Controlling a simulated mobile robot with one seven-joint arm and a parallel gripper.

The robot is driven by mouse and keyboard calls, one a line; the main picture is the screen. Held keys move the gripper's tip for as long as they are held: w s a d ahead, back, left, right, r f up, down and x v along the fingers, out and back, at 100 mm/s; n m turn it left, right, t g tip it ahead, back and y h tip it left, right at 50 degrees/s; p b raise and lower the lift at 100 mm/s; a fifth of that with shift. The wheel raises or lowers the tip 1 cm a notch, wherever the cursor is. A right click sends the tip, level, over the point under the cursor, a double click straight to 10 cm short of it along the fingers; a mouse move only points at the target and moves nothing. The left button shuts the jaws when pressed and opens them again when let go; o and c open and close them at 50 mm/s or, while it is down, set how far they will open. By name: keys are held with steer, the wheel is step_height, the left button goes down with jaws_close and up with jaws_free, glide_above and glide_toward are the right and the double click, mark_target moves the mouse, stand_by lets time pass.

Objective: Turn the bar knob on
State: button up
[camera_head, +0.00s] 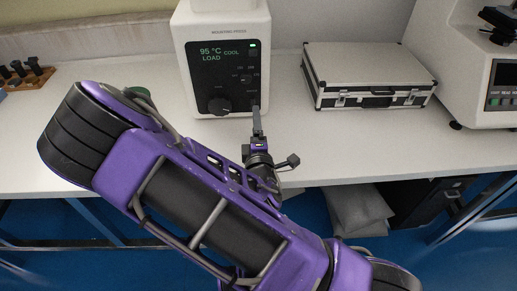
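The white mounting press (180,60) stands on the bench at the top middle. Its dark front panel shows "95 °C COOL LOAD" in green, and a green light glows at the upper right of the panel.
A silver and black case (365,72) lies on the bench to the right. Another white machine (462,70) stands at the far right. A wooden rack (28,78) with dark pieces is at the left edge. The bench (330,145) in front of the case is clear.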

steer(key=s+p, duration=0.8)
steer(key=s, duration=0.1)
steer(key=shift+s+r, duration=0.15)
steer(key=shift+s, duration=0.75)
